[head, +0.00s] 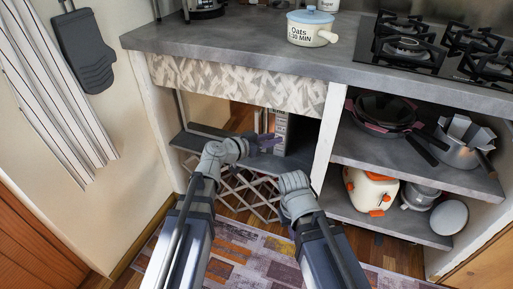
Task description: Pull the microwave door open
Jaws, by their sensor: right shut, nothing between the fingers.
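A narrow upright panel with small markings, seemingly part of the microwave (281,128), stands on the shelf in the niche under the counter. The rest of the microwave is hard to make out, and I cannot tell how its door stands. My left gripper (266,143) reaches into the niche, just left of this panel. Its fingers are small and dark there, and I cannot tell whether they touch the panel or hold anything. My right gripper (293,182) is lower, in front of the niche, shut and empty. Its fingers are mostly hidden by its own wrist.
A white post (328,135) bounds the niche on the right. Beyond it, shelves hold pans (383,112), a pot (462,142) and an orange-white appliance (370,190). A lattice rack (250,193) stands below the niche. The counter (240,35) carries an oats pot (312,28) and a hob (430,45).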

